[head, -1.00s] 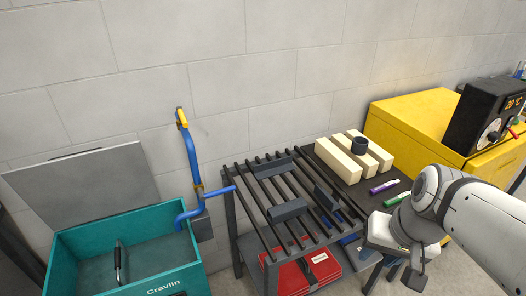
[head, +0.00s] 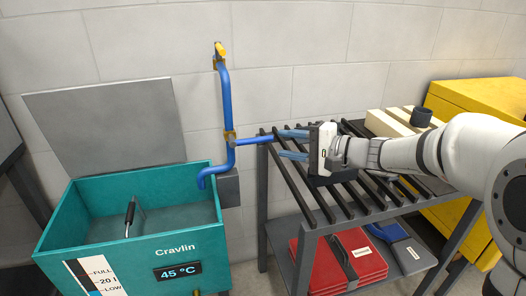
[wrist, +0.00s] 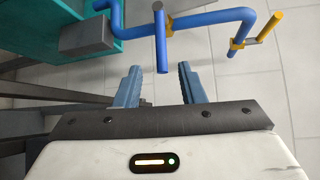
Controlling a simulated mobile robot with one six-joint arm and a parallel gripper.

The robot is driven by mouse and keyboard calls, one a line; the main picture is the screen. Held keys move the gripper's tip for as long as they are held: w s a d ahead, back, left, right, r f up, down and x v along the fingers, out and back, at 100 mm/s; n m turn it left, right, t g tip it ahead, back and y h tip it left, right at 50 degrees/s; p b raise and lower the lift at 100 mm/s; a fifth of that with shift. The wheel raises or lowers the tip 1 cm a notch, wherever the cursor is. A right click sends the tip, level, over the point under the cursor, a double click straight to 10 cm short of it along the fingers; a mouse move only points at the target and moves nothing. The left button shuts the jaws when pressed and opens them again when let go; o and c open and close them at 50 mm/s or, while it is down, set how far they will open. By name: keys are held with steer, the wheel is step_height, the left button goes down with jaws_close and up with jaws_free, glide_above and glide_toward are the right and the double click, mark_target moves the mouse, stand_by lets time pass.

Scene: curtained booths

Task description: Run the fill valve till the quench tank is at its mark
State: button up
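The quench tank (head: 190,240) is an open teal tub marked Cravlin at the left of the head view. Its front has a 45 °C display (head: 178,272) and a FULL/LOW gauge (head: 98,275), cut off by the frame's bottom edge; I cannot read its level. A blue fill pipe (head: 226,100) runs down the wall to a spout over the tank. A blue valve lever (head: 250,141) sticks out rightward from it. My gripper (head: 284,144) is open at the lever's free end. In the wrist view, the lever (wrist: 161,45) ends between the parted fingertips, touching neither.
A yellow handle (head: 219,50) tops the pipe. A slatted rack (head: 296,192) stands under my gripper, with a red case (head: 352,262) on its lower shelf. Pale blocks (head: 388,122) and a yellow cabinet (head: 467,105) are to the right. A black handle (head: 130,214) shows at the tank.

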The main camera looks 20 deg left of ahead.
mark_target(266, 140)
steer(key=a, duration=0.5)
steer(key=a+f, duration=0.1)
steer(key=a, duration=0.1)
steer(key=shift+w+a+b, duration=0.35)
steer(key=shift+a+b, duration=0.05)
steer(key=shift+c, duration=0.2)
jaws_close()
